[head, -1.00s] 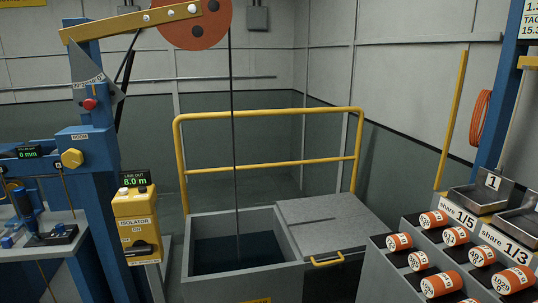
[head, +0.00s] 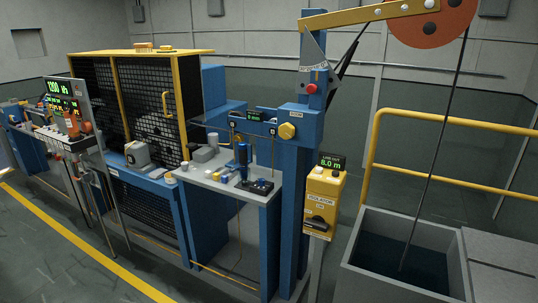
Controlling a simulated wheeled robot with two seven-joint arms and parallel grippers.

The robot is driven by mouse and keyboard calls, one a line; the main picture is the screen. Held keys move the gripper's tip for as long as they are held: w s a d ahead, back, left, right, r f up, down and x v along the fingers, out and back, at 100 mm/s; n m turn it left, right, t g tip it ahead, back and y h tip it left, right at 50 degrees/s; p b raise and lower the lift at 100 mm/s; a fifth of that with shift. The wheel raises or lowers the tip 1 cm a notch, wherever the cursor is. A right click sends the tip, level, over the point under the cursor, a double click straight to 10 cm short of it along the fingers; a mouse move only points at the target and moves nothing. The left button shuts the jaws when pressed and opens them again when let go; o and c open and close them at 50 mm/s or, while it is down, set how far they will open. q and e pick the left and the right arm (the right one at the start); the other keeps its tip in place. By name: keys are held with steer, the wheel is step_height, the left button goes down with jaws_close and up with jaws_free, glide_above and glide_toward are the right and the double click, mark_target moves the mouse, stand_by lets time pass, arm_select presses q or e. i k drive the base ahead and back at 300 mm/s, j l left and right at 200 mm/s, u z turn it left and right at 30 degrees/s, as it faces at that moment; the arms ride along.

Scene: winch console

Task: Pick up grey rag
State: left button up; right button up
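I cannot make out a grey rag for certain in the head view. Small grey items (head: 205,154) sit at the back of the grey-topped bench (head: 222,183), too small to tell what they are. A rounded grey object (head: 137,153) sits on the blue machine to the left of that bench and looks like a solid housing. Neither of my grippers is in view.
A black mesh cage (head: 146,95) with yellow edges stands behind the benches. The yellow isolator box (head: 322,200) stands right of the bench. An open pit (head: 405,262) with a cable and a yellow railing (head: 450,122) is at the right. Floor (head: 60,262) at the lower left is clear.

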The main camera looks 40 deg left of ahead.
mark_target(157, 174)
steer(key=u, duration=2.1)
steer(key=i+j+z, duration=0.1)
steer(key=i, duration=0.8)
